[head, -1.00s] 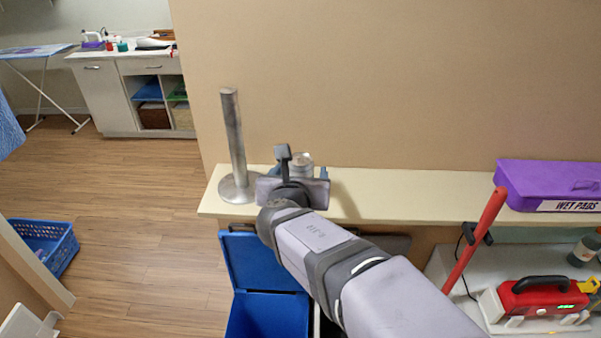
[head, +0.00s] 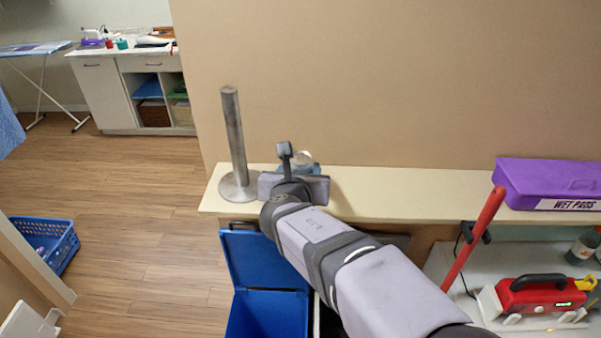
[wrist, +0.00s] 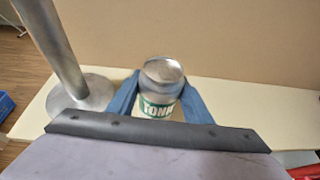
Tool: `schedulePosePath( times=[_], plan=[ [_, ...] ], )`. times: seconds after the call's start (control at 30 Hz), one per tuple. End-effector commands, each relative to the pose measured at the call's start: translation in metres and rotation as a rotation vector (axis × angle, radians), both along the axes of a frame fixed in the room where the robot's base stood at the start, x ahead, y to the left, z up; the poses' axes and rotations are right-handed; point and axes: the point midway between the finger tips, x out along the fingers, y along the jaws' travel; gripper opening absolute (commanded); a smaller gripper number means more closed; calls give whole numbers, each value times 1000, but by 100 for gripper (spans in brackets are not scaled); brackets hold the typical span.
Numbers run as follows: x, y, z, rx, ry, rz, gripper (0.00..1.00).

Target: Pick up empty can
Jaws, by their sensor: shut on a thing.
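The can (wrist: 160,84) is silver-topped with a white and green label whose lettering is partly cut off by my gripper body in the wrist view. It stands upright on or just above the cream shelf. My gripper (wrist: 157,100) has a blue finger on each side of the can and is shut on it. In the head view only the can's top (head: 303,157) shows behind my gripper (head: 305,168); its lower part is hidden by my wrist. Whether its base touches the shelf cannot be seen.
A metal post on a round base (head: 235,140) stands close left of the can. The cream shelf (head: 420,190) is clear to the right, up to a purple box (head: 548,185). A blue bin (head: 262,270) with a raised lid is below. A red handle (head: 474,240) rises at right.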

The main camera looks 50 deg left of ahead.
Motion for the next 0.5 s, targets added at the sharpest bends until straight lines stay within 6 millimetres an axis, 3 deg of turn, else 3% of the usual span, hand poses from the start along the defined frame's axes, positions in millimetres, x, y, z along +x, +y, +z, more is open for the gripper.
schedulePosePath(
  times=[0.17, 0.5],
  plan=[
    [0, 0, 16, 4, -2, -1, 25],
    [0, 0, 71, 5, -1, -1, 25]
  ],
)
